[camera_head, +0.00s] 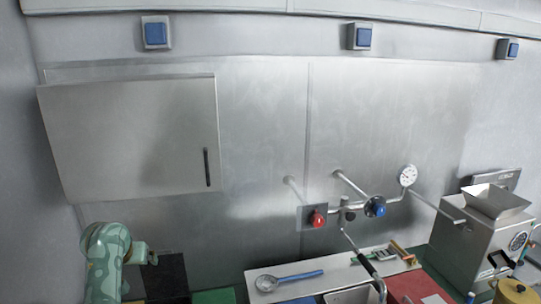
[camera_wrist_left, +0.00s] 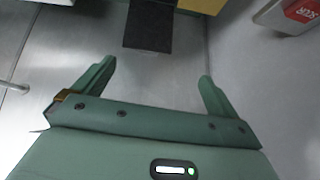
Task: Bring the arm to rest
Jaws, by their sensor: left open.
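My left arm (camera_head: 106,262) is at the lower left of the head view, a green patterned arm, close to the left wall. In the left wrist view my left gripper (camera_wrist_left: 155,82) has its two green fingers spread wide apart. Nothing is between the fingers. The floor or surface beyond them is grey and out of reach of the fingertips. My right gripper does not show in either view.
A metal grinder (camera_head: 474,248) with a hopper stands at the right. A ladle (camera_head: 290,279) lies on a pale counter beneath the tap and valves. A closed cabinet (camera_head: 130,135) hangs at the left. A dark mat (camera_wrist_left: 150,27) shows in the wrist view.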

